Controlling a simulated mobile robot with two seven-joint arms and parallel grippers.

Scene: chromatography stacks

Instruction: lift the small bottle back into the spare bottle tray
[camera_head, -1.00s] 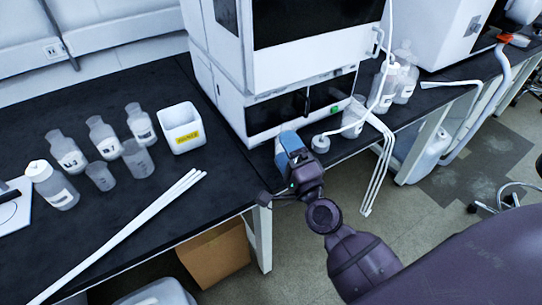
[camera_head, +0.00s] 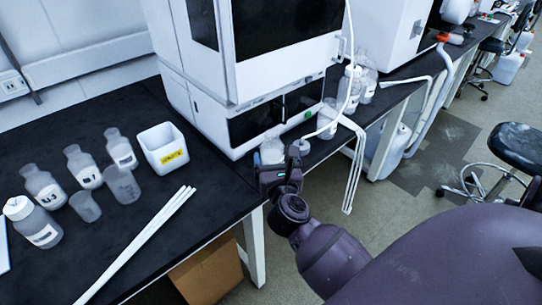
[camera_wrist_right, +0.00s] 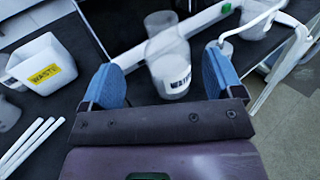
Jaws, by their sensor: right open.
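A clear bottle with a white label reading "WATER" (camera_wrist_right: 172,72) stands on the black bench in front of the white instrument. In the head view this bottle (camera_head: 272,150) shows just beyond my right gripper (camera_head: 276,172). In the right wrist view my right gripper (camera_wrist_right: 163,82) is open, its blue fingers on either side of the bottle in the picture. The bottle looks ahead of the palm; I cannot tell whether a finger touches it. I cannot make out a spare bottle tray. My left gripper is not in view.
A white tub marked "WASTE" (camera_head: 163,148) stands left of the instrument (camera_head: 215,110). Several labelled bottles and two beakers (camera_head: 122,184) stand further left. White rods (camera_head: 140,245) lie along the bench's front. White tubes (camera_head: 354,165) hang over the edge at right.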

